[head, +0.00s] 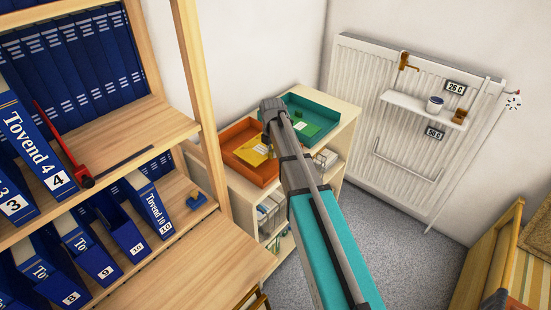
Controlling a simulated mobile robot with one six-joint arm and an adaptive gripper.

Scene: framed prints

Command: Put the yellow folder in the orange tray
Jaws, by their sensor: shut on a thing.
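The orange tray (240,132) sits on top of a low pale shelf unit, left of a teal tray. The yellow folder (252,156) shows low over or inside the orange tray, lying at an angle. Whether it touches the tray floor is hard to tell. My gripper (268,146) is at the folder's right edge, shut on it. My arm comes in from the lower right and hides part of the orange tray's right side and most of the fingers.
The teal tray (326,110) holds a green folder (308,130). A tall wooden bookcase (130,140) with blue Tovend binders stands close on the left. A white radiator (370,110) with a small shelf is at the back right. Grey floor is clear below it.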

